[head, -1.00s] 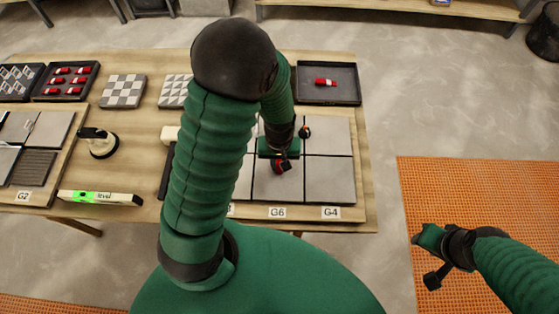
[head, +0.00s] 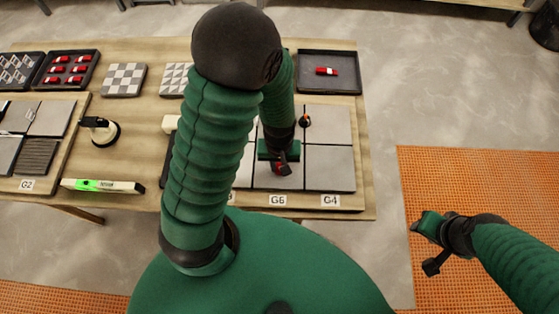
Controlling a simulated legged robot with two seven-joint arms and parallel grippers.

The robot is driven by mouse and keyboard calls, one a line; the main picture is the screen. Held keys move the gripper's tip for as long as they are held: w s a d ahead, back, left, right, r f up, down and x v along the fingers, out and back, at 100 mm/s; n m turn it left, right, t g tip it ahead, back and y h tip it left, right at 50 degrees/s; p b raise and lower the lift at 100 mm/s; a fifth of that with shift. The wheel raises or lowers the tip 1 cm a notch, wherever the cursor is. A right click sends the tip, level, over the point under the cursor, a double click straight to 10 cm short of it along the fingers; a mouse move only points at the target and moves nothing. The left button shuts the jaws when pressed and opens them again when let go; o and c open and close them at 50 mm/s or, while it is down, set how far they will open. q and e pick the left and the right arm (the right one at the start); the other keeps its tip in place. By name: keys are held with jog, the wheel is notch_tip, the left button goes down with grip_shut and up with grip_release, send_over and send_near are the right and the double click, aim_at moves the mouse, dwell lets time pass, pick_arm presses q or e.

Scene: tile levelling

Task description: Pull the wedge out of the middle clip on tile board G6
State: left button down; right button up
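The pale tile board (head: 338,207) lies on the wooden table, with labels G6 (head: 278,200) and G4 (head: 330,200) on its front edge. My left gripper (head: 281,160) is low over the tiles above the G6 label, at the seam between the back and front tiles. A red wedge (head: 282,169) shows at its tip; I cannot tell whether the fingers grip it. The clip there is hidden by the gripper. A small black and orange piece (head: 305,121) stands on the back tiles. My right gripper (head: 431,239) hangs right of the table, apart from everything; its finger opening is unclear.
A dark tray (head: 342,86) at the back right holds one red and white wedge (head: 326,71). A tray of several red wedges (head: 69,73), a green-lit level (head: 100,186) and the G2 board (head: 62,180) are left. My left arm hides the table's middle.

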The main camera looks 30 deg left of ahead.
pick_arm(q)
notch_tip(320, 180, up, 6)
jog(key=p, duration=0.6)
jog(key=shift+r, duration=0.1)
